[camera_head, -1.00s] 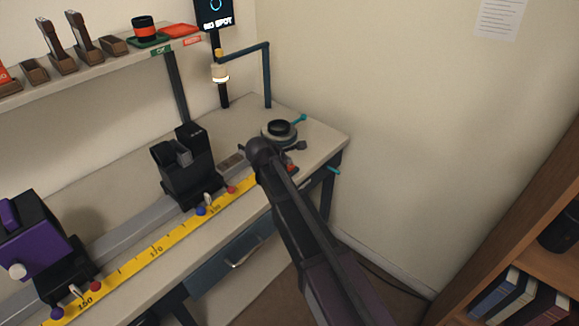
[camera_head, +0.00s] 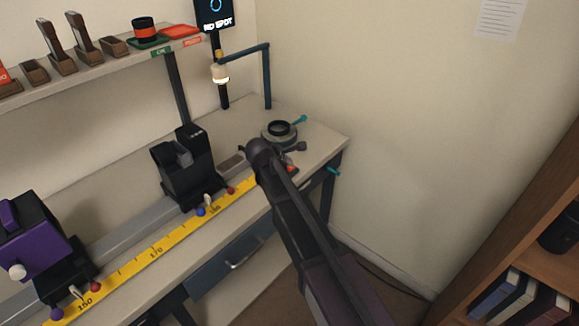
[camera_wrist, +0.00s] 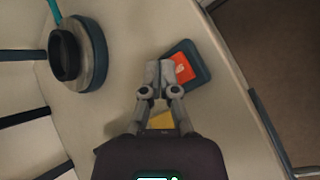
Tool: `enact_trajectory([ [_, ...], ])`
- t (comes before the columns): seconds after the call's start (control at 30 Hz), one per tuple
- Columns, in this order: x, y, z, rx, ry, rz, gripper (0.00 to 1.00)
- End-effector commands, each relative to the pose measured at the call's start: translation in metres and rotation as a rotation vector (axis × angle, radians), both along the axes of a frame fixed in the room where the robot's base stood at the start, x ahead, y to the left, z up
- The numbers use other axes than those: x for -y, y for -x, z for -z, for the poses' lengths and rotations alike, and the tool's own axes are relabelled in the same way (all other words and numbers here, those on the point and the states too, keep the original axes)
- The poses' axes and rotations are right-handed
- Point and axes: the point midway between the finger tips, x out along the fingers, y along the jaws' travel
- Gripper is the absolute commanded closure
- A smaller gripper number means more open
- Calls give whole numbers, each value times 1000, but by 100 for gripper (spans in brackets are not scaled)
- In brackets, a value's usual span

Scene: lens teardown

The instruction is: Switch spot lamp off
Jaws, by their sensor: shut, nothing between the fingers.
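A red rocker switch (camera_wrist: 184,68) in a dark blue-grey housing (camera_wrist: 201,66) sits on the bench near its edge in the wrist view. A small red part of it shows beside my arm in the head view (camera_head: 291,169). My gripper (camera_wrist: 159,68) is shut and empty, its fingertips over the left edge of the switch. I cannot tell whether they touch it. A dark sign (camera_head: 214,17) at the back has a cyan ring and small text that seems to read "NO SPOT". I cannot tell which device is the spot lamp.
A round grey mount with a dark ring (camera_head: 280,130) stands beside my gripper. A black holder (camera_head: 185,168) and a purple block (camera_head: 32,235) stand on the rail along the yellow scale (camera_head: 150,255). A shelf (camera_head: 90,68) runs above. A bookcase (camera_head: 530,250) is at right.

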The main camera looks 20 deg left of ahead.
Motion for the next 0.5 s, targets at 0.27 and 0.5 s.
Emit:
enact_trajectory([
  [0.27, 0, 0, 3, 0, 0, 0, 100],
  [0.5, 0, 0, 9, 0, 0, 0, 100],
])
